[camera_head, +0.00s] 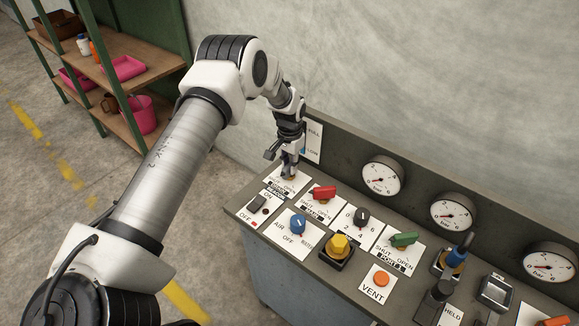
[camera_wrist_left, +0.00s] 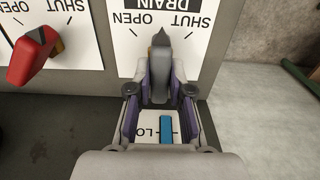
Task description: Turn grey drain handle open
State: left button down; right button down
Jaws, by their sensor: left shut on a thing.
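The grey drain handle (camera_wrist_left: 160,68) stands on a white plate marked DRAIN (camera_wrist_left: 205,40), with OPEN at the left and SHUT at the right, upside down in the left wrist view. Its pointed end is between the two marks in that view. My left gripper (camera_wrist_left: 160,88) is shut on the handle, one finger on each side. In the head view my left gripper (camera_head: 289,166) reaches down to the plate at the panel's far left corner and hides most of the handle. My right gripper is not in view.
Close beside it are a red handle (camera_head: 324,193), a black rocker switch (camera_head: 257,204) and a blue knob (camera_head: 298,225). A yellow knob (camera_head: 338,245) and green handle (camera_head: 404,239) lie farther right. A level plate (camera_head: 314,141) and gauges (camera_head: 382,175) line the panel's back.

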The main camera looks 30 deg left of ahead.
pick_arm(q)
jog(key=n, duration=0.4)
jog(key=shift+s+f+n, duration=0.2)
jog(key=shift+f+n, duration=0.05)
jog(key=shift+n, duration=0.05)
jog(key=n, duration=0.4)
jog(key=shift+n, duration=0.3)
jog(key=c, duration=1.1)
grip_release()
jog(key=shift+w, duration=0.1)
jog(key=shift+o, duration=0.2)
jog(key=shift+w, duration=0.15)
jog(key=shift+r, duration=0.1)
